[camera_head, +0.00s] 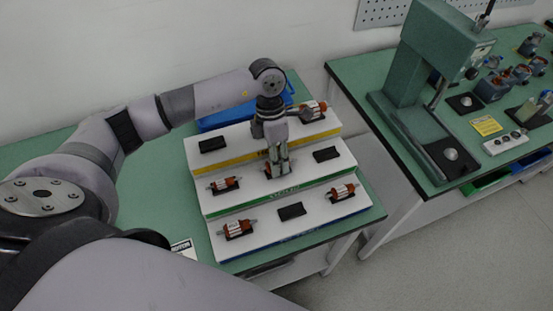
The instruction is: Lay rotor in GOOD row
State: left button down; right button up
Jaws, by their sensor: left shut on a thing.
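A white three-step rack (262,203) stands on the green left table, with yellow, green and blue front edges from top to bottom. Which step is the GOOD row cannot be read. My left gripper (278,168) points down at the middle of the green-edged step, shut on a rotor (270,173) that it mostly hides. Whether this rotor touches its cradle cannot be told. Other copper-coloured rotors lie at the green step's left (224,184), the blue step's left (238,229) and right (343,191), and the yellow step's right (314,109). My right gripper is not in view.
Black empty cradles show at the yellow step's left (212,145), green step's right (326,154) and blue step's middle (291,211). A blue bin (226,117) stands behind the rack. A green press (424,75) and several parts occupy the right table (345,70).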

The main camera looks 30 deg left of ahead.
pick_arm(q)
jog(key=shift+s+f, duration=0.15)
jog(key=shift+f, duration=0.05)
jog(key=c, duration=1.3)
grip_release()
jog(key=shift+f, duration=0.1)
jog(key=shift+o, duration=0.7)
jog(key=shift+r, duration=0.25)
jog(key=shift+w+a+r, duration=0.1)
jog(key=shift+w+r, duration=0.2)
jog(key=shift+r, duration=0.1)
jog(key=v, duration=1.1)
jog(key=shift+s, duration=0.2)
jog(key=shift+f, duration=0.1)
